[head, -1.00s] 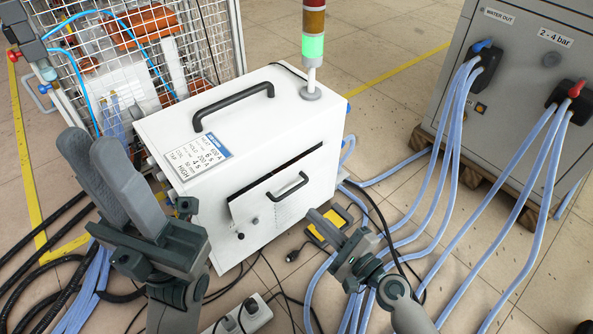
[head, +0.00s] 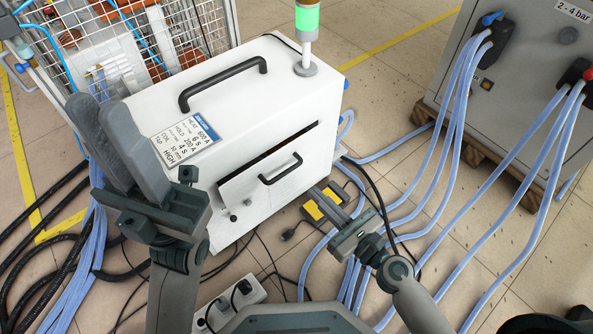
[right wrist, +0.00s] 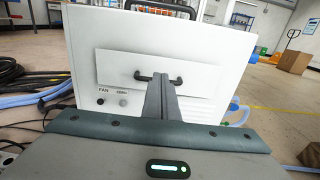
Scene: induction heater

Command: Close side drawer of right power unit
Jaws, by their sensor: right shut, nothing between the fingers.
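The right power unit is a white box (head: 265,85) with a black top handle and a settings label, in the middle of the head view. Its side drawer (head: 240,190) stands out a little, with a dark gap along its top edge. The drawer's black handle (head: 281,170) also shows in the right wrist view (right wrist: 143,77). My right gripper (head: 318,192) is shut and empty, its fingertips pointing at the drawer front by the handle; contact cannot be told. My left gripper (head: 97,115) is raised left of the box; its jaw gap is unclear.
A power strip (head: 228,302) and black cables lie on the floor below the box. Blue hoses (head: 445,160) run from a grey cabinet (head: 535,100) at right. A wire cage (head: 110,50) stands behind left. A yellow-black item (head: 323,207) lies near my right gripper.

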